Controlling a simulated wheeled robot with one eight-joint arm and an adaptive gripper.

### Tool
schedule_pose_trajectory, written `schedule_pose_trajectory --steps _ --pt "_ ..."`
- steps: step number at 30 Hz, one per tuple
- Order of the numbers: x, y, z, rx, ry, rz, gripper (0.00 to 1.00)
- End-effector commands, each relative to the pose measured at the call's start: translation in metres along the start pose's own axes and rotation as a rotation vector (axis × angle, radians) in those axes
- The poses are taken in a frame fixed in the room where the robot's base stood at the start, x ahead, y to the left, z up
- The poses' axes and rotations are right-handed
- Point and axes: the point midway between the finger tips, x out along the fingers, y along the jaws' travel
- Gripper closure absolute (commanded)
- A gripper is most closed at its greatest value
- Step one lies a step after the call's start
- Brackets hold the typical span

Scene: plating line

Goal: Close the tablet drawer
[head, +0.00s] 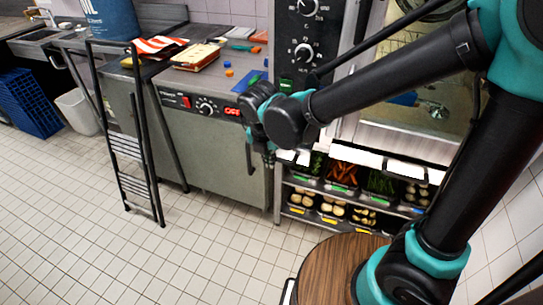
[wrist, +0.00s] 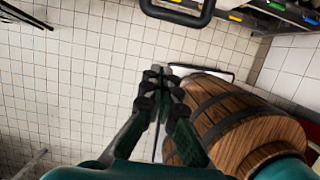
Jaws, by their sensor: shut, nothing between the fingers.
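I cannot make out a tablet drawer for certain in either view. A steel appliance (head: 215,150) with a knob, a red switch and a red display stands left of the centre in the head view. My gripper (head: 269,157) hangs by its front right corner, pointing down. In the wrist view my gripper (wrist: 160,72) is shut and empty, with its fingers together over the tiled floor. A dark looped handle (wrist: 180,12) shows at the top of the wrist view, apart from the fingertips. My arm hides part of the appliance's right side.
A wooden barrel (wrist: 222,112) stands close to the right of my fingers in the wrist view. A shelf rack (head: 340,199) with bins of vegetables is right of the appliance. A black folding ladder (head: 128,150) stands at the left. Tiled floor in front is clear.

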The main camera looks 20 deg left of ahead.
Motion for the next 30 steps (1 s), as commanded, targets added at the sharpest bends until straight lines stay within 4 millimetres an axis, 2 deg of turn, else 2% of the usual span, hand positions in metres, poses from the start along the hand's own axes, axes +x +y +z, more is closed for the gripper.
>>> schedule_pose_trajectory --steps 3,12,15,19,30 --pt "0.021 0.000 0.001 0.003 0.000 0.000 1.00" --pt "0.066 0.000 0.001 0.003 0.000 0.000 1.00" --pt "0.065 -0.001 0.019 0.006 0.000 -0.001 1.00" --pt "0.066 -0.001 0.032 0.004 0.000 -0.001 1.00" --pt "0.066 0.000 0.040 0.002 0.000 0.000 1.00"
